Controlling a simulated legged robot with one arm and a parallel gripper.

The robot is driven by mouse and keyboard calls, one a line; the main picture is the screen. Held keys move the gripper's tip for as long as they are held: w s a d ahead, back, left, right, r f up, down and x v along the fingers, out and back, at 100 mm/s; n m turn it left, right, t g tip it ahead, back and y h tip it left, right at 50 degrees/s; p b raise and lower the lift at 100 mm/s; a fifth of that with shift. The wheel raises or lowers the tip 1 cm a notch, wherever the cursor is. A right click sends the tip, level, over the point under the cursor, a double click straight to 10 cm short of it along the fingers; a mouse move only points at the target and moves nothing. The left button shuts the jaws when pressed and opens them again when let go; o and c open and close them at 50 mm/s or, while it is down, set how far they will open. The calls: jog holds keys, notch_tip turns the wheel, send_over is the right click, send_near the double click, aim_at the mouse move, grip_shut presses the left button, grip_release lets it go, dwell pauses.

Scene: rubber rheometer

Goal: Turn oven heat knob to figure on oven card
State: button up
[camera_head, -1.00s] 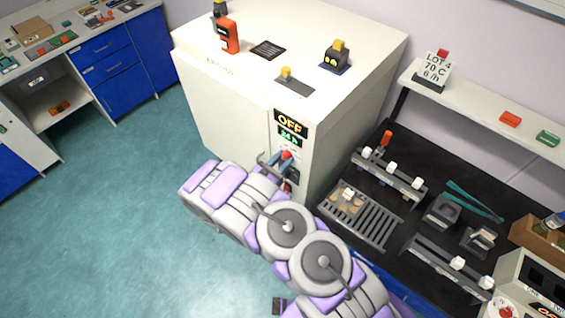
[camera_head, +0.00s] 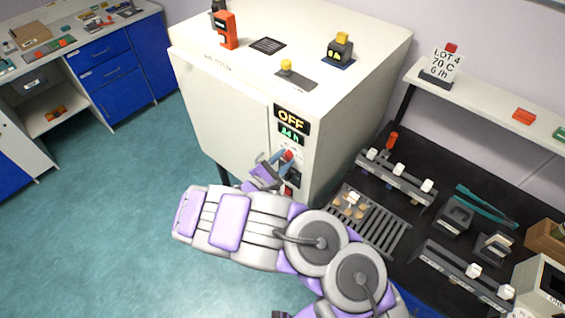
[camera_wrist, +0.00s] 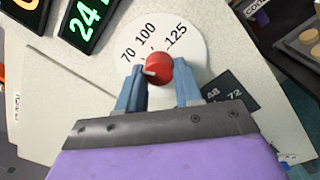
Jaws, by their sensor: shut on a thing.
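The white oven (camera_head: 225,110) has a red heat knob (camera_wrist: 158,70) on a round dial (camera_wrist: 190,35) marked 70, 100 and 125. The knob's white pointer faces left, a little below the 70 mark. My gripper (camera_wrist: 159,67) is shut on the knob, with one blue finger on each side. In the head view my gripper (camera_head: 270,172) is at the oven's front control strip, and the knob (camera_head: 288,155) shows just beyond it. The card (camera_head: 443,63) on the wall shelf reads LOT 4, 70 C, 6 /h. The oven display (camera_head: 291,118) reads OFF.
A green display (camera_head: 291,135) sits under OFF, and the wrist view shows its 24 (camera_wrist: 90,15). A dark plate (camera_wrist: 230,88) lies right of the dial. A black bench (camera_head: 400,215) with a rack and tools stands right of the oven. Floor (camera_head: 110,200) is clear at left.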

jog(key=shift+a, duration=0.1)
dwell(0.3)
jog(key=o, duration=1)
jog(key=shift+o, duration=0.2)
jog(key=p+v, duration=0.1)
jog(key=v, duration=1.6)
jog(key=shift+a+f, duration=0.15)
jog(key=shift+a, duration=0.1)
